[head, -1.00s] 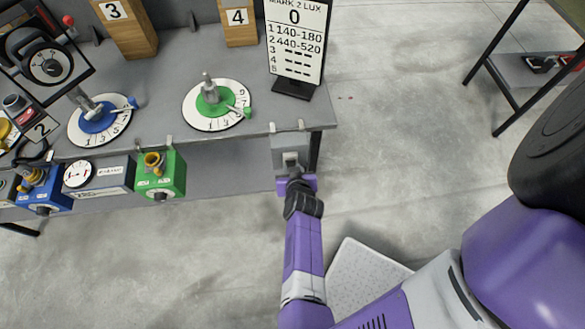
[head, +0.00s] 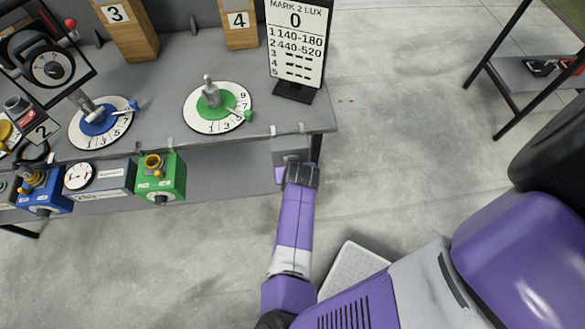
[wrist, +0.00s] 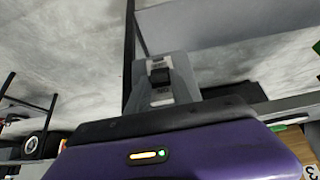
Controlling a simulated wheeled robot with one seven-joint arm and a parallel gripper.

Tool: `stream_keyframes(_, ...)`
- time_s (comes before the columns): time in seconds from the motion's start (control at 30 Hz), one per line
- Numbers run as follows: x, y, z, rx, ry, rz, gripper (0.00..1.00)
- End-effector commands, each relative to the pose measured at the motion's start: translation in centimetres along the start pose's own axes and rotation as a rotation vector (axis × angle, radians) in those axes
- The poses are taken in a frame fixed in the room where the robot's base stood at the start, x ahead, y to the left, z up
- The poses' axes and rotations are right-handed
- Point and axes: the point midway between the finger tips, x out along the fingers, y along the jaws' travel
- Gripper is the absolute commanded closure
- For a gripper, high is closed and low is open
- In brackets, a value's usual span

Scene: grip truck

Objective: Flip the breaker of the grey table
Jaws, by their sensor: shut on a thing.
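The grey table (head: 235,165) is at the upper left of the head view. The breaker, a grey box (head: 289,144), hangs at its front right corner. In the wrist view the breaker's face (wrist: 181,78) shows pale labels and a dark switch (wrist: 159,76). My gripper (head: 290,163) is right against the breaker in the head view, and my wrist partly covers it. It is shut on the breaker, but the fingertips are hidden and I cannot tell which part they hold. Its purple body (wrist: 180,155) fills the bottom of the wrist view.
A green-centred dial (head: 238,97), a blue-centred dial (head: 118,122) and a black sign (head: 290,92) stand on the table. A green box (head: 172,182) and a meter (head: 110,185) hang along its front. Another table's black leg (head: 535,105) is at right. The floor between is open.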

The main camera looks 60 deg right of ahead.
Motion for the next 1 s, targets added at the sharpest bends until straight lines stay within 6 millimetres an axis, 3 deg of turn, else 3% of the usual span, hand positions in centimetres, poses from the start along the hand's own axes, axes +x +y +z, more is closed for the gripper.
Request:
stream_keyframes(0.03, 0.0, 0.0, -0.2, 0.000, 0.005, 0.000, 1.00)
stream_keyframes(0.07, 0.0, 0.0, -0.2, 0.000, 0.005, 0.000, 0.69)
stream_keyframes(0.17, 0.0, 0.0, -0.2, 0.000, 0.004, 0.000, 0.51)
stream_keyframes(0.57, -0.5, -0.1, -0.1, -0.001, 0.004, -0.001, 0.51)
stream_keyframes(1.0, -6.5, -0.1, -0.1, -0.002, 0.005, 0.000, 0.51)
